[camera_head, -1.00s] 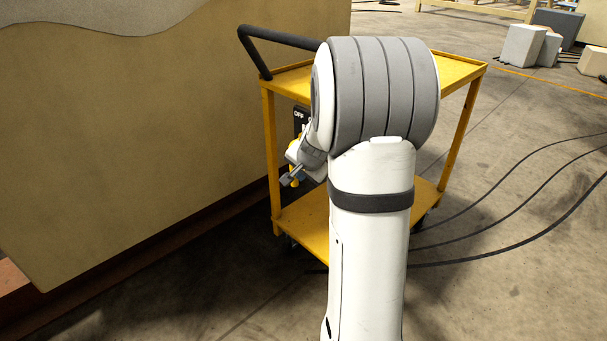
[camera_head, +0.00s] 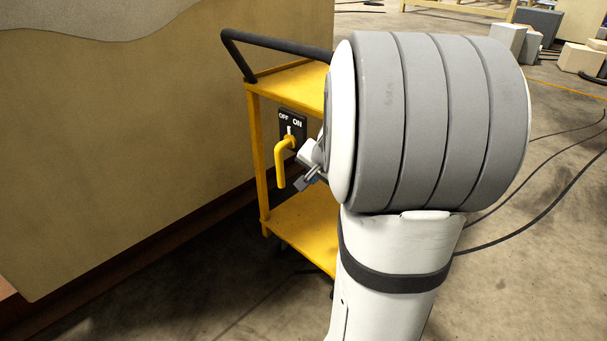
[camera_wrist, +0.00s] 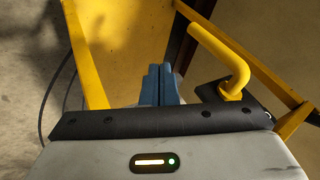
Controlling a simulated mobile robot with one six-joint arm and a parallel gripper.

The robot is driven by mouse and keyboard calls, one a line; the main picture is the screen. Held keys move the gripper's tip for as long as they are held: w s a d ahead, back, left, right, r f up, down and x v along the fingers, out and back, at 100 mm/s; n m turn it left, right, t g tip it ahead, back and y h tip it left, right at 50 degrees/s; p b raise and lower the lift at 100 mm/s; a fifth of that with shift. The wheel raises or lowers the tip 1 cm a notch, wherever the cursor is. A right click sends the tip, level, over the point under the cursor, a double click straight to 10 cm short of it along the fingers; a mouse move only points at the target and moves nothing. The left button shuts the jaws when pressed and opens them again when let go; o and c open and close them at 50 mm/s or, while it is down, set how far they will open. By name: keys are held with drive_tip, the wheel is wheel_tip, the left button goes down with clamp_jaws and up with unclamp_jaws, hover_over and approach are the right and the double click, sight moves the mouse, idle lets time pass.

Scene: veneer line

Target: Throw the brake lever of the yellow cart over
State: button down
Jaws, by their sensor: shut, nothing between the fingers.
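The yellow cart (camera_head: 296,86) stands beside the tan panel, with a black push handle at its top left. A black plate (camera_head: 292,124) marked OFF and ON is on its near side. The yellow brake lever (camera_head: 281,163) comes out of the plate and bends downward. My gripper (camera_head: 304,184) is shut and empty, just right of the lever and apart from it in the head view. In the wrist view, the fingers of my gripper (camera_wrist: 160,84) are together, and the brake lever (camera_wrist: 222,52) is to their right. Part of the cart is hidden behind my arm.
The large tan panel (camera_head: 140,130) fills the left, close to the cart. Dark cables (camera_head: 540,195) lie on the concrete floor at the right. Grey and pale blocks (camera_head: 525,40) stand far back right. The floor in front of the cart (camera_head: 240,300) is clear.

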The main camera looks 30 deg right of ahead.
drive_tip(key=shift+s+r, duration=0.35)
drive_tip(key=shift+s, duration=0.15)
drive_tip(key=shift+a, duration=0.1)
drive_tip(key=s+a+n+g+y, duration=0.1)
drive_tip(key=s+a+n, duration=0.2)
drive_tip(key=a, duration=0.4)
drive_tip(key=s+a+n+g+y, duration=0.1)
drive_tip(key=s+a+n, duration=0.15)
drive_tip(key=a, duration=0.45)
drive_tip(key=s+a+f+n+g, duration=0.1)
drive_tip(key=s+a+n, duration=0.2)
drive_tip(key=s, duration=0.2)
drive_tip(key=s+a+f+n+g+h, duration=0.1)
drive_tip(key=s+a+n+g, duration=0.1)
drive_tip(key=s, duration=0.4)
drive_tip(key=shift+a+f+n+g, duration=0.3)
drive_tip(key=shift+a+f+n, duration=0.05)
drive_tip(key=shift+a+n, duration=0.55)
drive_tip(key=shift+d, duration=0.1)
